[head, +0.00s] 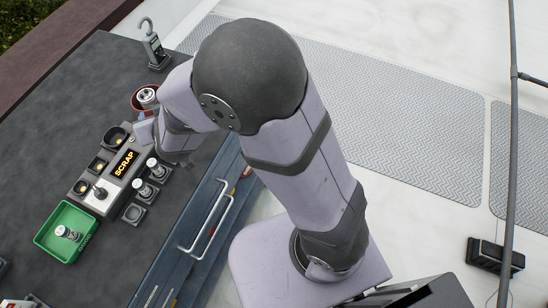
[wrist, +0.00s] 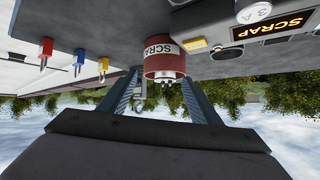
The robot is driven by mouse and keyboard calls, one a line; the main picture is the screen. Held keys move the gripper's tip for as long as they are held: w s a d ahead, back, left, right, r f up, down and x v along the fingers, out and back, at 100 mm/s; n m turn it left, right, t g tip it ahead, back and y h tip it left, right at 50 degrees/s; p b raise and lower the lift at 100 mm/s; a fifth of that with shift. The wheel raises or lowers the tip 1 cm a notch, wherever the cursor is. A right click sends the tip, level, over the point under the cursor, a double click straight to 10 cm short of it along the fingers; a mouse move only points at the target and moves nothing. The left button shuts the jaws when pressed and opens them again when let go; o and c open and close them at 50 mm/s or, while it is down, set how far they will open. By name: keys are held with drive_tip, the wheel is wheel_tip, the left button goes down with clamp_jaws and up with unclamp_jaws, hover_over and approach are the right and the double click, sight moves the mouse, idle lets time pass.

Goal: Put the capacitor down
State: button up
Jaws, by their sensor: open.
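A silver-white capacitor (head: 147,95) sits in the red scrap bin (head: 136,101) at the upper left of the head view. In the wrist view, which is upside down, the bin (wrist: 165,65) shows its SCRAP label, and small prongs (wrist: 165,82) stick out at its mouth. My gripper (wrist: 165,88) is open, its two fingers apart on either side of the bin mouth in that picture. I see no capacitor between the fingertips. In the head view my arm hides most of the gripper.
The tester (head: 101,187) has a lit SCRAP display (head: 123,163). Capacitors stand in sockets (head: 152,166) beside it. A green tray (head: 46,240) holds more capacitors.

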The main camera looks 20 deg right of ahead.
drive_tip(key=s+d+f+g+h, duration=0.2)
drive_tip(key=s+d+g, duration=0.9)
drive_tip(key=s+d, duration=1.1)
drive_tip(key=shift+s+d+f+m, duration=0.3)
drive_tip(key=shift+s+d+f, duration=0.1)
drive_tip(key=shift+d+f, duration=0.45)
drive_tip(key=shift+a, duration=0.1)
